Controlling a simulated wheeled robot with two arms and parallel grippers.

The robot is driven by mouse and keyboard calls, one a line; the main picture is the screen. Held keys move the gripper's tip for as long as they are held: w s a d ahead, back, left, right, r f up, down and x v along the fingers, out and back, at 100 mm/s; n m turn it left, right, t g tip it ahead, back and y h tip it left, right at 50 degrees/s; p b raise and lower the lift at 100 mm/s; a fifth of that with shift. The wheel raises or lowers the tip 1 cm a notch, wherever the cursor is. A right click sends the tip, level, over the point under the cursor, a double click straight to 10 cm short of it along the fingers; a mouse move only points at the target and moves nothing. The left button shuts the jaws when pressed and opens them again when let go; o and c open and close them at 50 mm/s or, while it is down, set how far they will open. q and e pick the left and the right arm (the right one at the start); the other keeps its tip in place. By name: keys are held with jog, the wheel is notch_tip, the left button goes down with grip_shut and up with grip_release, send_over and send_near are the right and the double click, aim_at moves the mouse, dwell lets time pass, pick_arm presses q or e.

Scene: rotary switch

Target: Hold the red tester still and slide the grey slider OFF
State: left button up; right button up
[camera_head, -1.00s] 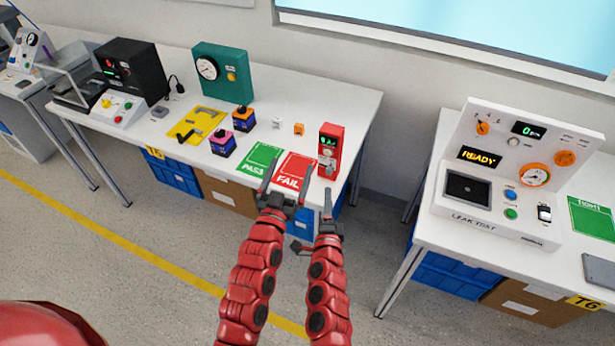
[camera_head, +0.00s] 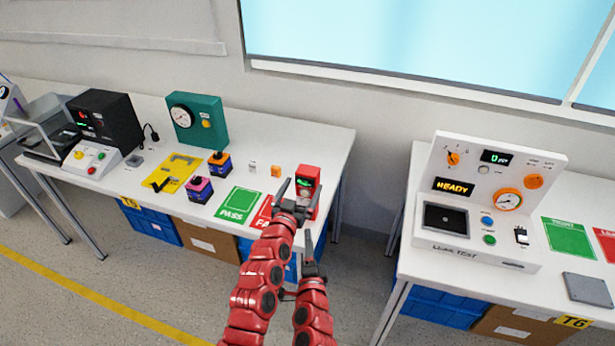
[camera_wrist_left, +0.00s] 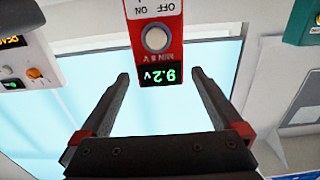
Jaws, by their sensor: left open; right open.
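The red tester (camera_head: 309,172) stands upright on the table near its right front corner. In the left wrist view the tester (camera_wrist_left: 150,62) shows upside down, with a green 9.2 V display, a round grey button and OFF/ON lettering at the top edge. The grey slider cannot be made out. My left gripper (camera_head: 302,186) is open in front of the tester; in its wrist view the fingers (camera_wrist_left: 160,76) lie either side of the display, with gaps and nothing between the tips. My right gripper (camera_head: 308,256) is lower, open and empty, off the table's front edge.
A green PASS card (camera_head: 239,204) and a red FAIL card (camera_head: 262,213), partly hidden by my left arm, lie left of the tester. Small orange (camera_head: 276,170) and white blocks sit behind them. A gap separates this table from the right table with the leak tester (camera_head: 480,255).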

aim_at(305, 183)
pick_arm(q)
jog(key=x, duration=0.4)
jog(key=shift+w+d, duration=0.2)
jog(key=shift+w, duration=0.6)
